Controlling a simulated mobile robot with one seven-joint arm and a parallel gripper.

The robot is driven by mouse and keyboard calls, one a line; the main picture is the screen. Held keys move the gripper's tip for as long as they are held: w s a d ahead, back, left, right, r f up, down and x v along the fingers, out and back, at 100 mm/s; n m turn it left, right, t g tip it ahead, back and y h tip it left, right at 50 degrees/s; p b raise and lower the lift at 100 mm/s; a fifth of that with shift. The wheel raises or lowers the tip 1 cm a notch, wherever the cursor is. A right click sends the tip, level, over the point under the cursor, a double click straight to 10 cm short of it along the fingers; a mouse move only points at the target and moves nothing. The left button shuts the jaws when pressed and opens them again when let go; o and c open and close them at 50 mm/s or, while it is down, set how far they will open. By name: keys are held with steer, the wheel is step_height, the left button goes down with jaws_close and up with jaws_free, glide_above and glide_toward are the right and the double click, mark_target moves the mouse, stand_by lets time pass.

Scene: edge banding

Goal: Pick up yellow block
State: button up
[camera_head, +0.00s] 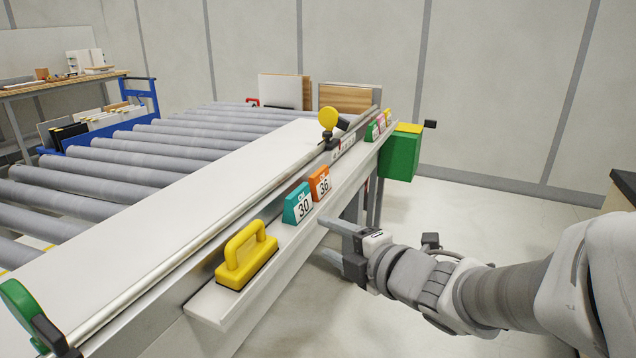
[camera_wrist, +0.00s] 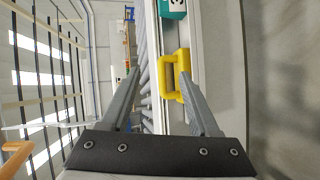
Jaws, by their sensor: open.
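The yellow block (camera_head: 246,256) has a raised loop handle and a dark base. It sits at the near end of the narrow white ledge (camera_head: 225,301) along the machine's side. My gripper (camera_head: 342,244) is to the right of the block in the head view, beside the ledge and apart from the block. In the wrist view my gripper (camera_wrist: 162,88) has its two fingers spread wide with nothing held between them. The yellow block (camera_wrist: 176,77) shows there beyond the fingers, nearer the right finger, its handle facing left.
A teal block (camera_head: 298,204) marked 30 and an orange block (camera_head: 320,184) marked 36 stand farther along the ledge. A green box (camera_head: 401,155) is at its far end. Grey rollers (camera_head: 120,172) lie left of the white table surface. The floor right of the ledge is open.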

steer(key=s+a+f+n+g+y+b, duration=0.1)
steer(key=s+a+f+n+g+y, duration=0.1)
steer(key=s+a+f+n+y, duration=0.15)
steer(key=p, duration=0.9)
glide_toward(245, 240)
steer(key=b+x, duration=0.1)
steer(key=x, duration=0.4)
steer(key=shift+d+r, duration=0.1)
steer(key=shift+r, duration=0.05)
steer(key=shift+x, duration=3.05)
steer(key=shift+s, duration=0.1)
jaws_close()
